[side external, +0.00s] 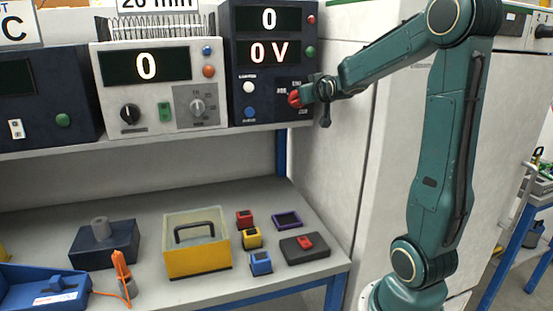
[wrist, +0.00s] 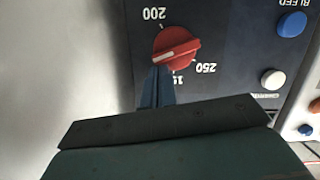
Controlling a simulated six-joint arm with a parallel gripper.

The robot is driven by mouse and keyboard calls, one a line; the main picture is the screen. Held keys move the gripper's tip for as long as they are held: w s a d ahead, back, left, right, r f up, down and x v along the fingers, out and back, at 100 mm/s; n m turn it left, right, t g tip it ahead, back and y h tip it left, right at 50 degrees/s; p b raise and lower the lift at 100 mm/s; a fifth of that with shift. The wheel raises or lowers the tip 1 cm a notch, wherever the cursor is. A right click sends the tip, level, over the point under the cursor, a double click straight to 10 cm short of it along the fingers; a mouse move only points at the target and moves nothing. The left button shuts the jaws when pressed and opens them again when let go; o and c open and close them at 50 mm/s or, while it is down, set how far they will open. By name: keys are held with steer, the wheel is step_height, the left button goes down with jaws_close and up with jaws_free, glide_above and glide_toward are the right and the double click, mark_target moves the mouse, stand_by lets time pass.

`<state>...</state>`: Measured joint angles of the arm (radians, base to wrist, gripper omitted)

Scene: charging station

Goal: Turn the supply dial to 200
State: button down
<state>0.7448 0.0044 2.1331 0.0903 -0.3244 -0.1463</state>
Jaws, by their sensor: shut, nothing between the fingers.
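The supply dial is a red round knob (wrist: 177,47) on the dark panel in the wrist view, which appears upside down. A white line on it slants from lower left to upper right.
A white button (wrist: 272,78) and a blue button (wrist: 291,24) are on the same panel. A grey unit (side external: 160,110) with dials stands to the left on the shelf. Small blocks and a yellow case (side external: 196,258) are on the bench below.

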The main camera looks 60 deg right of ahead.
steer(key=m, duration=0.1)
steer(key=f+m+t, duration=0.1)
steer(key=shift+s+d+m+y, duration=0.35)
steer(key=shift+s+m+y, duration=0.05)
stand_by(0.5)
steer(key=shift+s, duration=0.1)
stand_by(0.4)
steer(key=v, duration=1.3)
steer(key=shift+s+a, duration=0.15)
steer(key=shift+a, duration=0.15)
steer(key=shift+s+r, duration=0.1)
steer(key=shift+r, duration=0.05)
steer(key=v, duration=0.6)
steer(key=shift+w+a+r, duration=0.2)
